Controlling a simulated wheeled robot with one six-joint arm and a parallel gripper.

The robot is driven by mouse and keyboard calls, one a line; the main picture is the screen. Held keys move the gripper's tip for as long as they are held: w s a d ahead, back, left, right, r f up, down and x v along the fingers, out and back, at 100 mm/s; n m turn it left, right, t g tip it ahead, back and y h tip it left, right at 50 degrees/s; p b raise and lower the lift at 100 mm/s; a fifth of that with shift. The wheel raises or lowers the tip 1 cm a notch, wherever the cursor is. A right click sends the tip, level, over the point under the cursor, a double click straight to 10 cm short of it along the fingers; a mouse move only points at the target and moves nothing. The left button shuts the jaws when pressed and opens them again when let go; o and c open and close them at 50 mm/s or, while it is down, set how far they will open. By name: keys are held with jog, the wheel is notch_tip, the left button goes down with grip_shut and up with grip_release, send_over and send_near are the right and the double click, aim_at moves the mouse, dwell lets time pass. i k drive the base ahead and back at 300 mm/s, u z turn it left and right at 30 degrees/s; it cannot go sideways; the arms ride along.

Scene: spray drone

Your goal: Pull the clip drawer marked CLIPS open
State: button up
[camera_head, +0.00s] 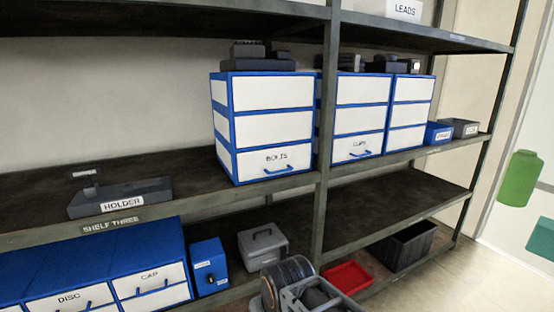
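The drawer marked CLIPS (345,150) is the bottom white drawer of a blue-framed cabinet (388,95) on the middle shelf, right of the upright post. Its label is small and partly blurred. A blue handle (361,155) sits below the label. The drawer front looks flush with the cabinet, so it appears closed. The post hides the cabinet's left edge. Part of my arm, dark and grey, shows at the bottom middle, low and well apart from the drawer. Its fingertips cannot be made out, so I cannot tell whether my gripper is open or shut.
A similar cabinet marked BOLTS (262,125) stands left of the post (325,130). Another drawer stack (410,110) adjoins on the right, then small blue (438,132) and grey (462,128) boxes. A red tray (348,277) and a black crate (403,246) are below. The shelf front is narrow.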

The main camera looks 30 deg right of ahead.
aim_at(347, 148)
jog(key=z, duration=1.35)
jog(key=k, duration=0.55)
jog(key=z, duration=0.5)
jog(key=i, duration=1.25)
jog(key=u, duration=0.5)
